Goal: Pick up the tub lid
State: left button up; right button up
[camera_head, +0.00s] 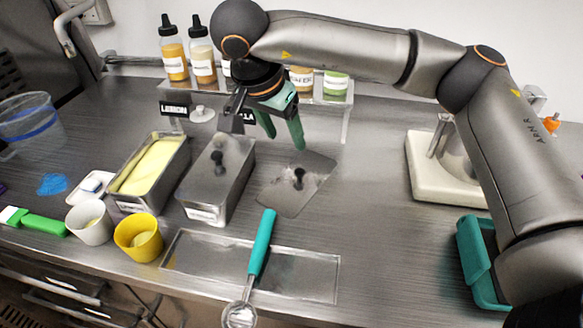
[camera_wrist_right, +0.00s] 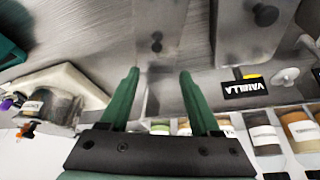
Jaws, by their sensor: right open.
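A flat grey metal tub lid (camera_head: 310,168) with a black knob lies on the counter, right of a metal tub. Its knob (camera_wrist_right: 156,40) shows in the wrist view ahead of my fingertips. The metal tub (camera_head: 207,203) has a similar lid with a black knob on top; that knob (camera_wrist_right: 265,15) shows at the upper right of the wrist view. My right gripper (camera_head: 284,138) is open and empty, with green fingers pointing down, above and behind the loose lid and apart from it. It also shows in the wrist view (camera_wrist_right: 159,72). My left gripper is not in view.
An open tub with yellow contents (camera_head: 152,165) stands left. A teal-handled scoop (camera_head: 262,245) crosses a clear tray (camera_head: 315,283) in front. Bottles (camera_head: 202,62) and jars stand on the back shelf, with a VANILLA sign (camera_wrist_right: 245,88) near it. Counter right of the lid is clear.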

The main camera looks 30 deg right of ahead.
aim_at(299, 171)
jog(key=x, duration=0.8)
jog(key=s+x, duration=0.1)
jog(key=x, duration=0.3)
jog(key=shift+a+f, duration=0.1)
jog(key=shift+c, duration=0.2)
grip_shut()
